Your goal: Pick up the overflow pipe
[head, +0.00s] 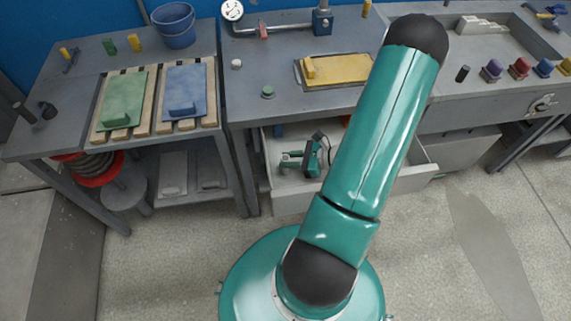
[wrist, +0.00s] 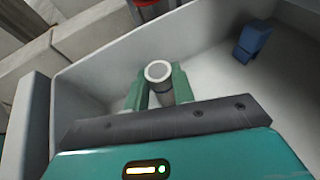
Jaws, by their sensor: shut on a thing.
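The overflow pipe (wrist: 158,71) is a short pale grey tube with a white rim and an open end, seen from above in the wrist view. My gripper (wrist: 160,86) is shut on it, with one green finger on each side. Both are inside the open drawer (head: 293,204) under the middle bench. In the head view my gripper (head: 290,160) is low in the drawer's left part, and I cannot make out the pipe there. The pipe's lower end is hidden, so I cannot tell whether it touches the drawer floor.
A blue block (wrist: 253,42) lies in the drawer apart from my gripper. The drawer walls stand close around my gripper. Above, the bench holds a yellow panel (head: 345,69) in a mould. Green (head: 123,99) and blue (head: 186,90) panels lie on slats on the left bench.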

